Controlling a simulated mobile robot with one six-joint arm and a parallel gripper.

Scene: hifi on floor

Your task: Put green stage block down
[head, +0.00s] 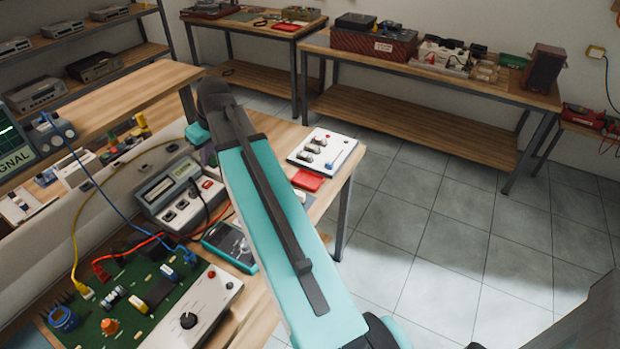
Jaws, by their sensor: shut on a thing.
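My teal arm (285,230) crosses the middle of the head view from the bottom up to a dark joint (213,93). Beyond it, a short teal part of my arm (197,133) reaches down over the workbench (262,308). My gripper's fingers do not show; the arm link hides that area. I cannot make out the green stage block. A large green circuit board (128,275) lies at the bench's front left, with a white control panel beside it.
A grey meter (178,192), a teal-edged device (232,246), a red piece (308,180) and a white panel (323,149) crowd the bench. Blue, yellow and red cables run across its left side. Tiled floor (440,240) is open at right; loaded tables line the back.

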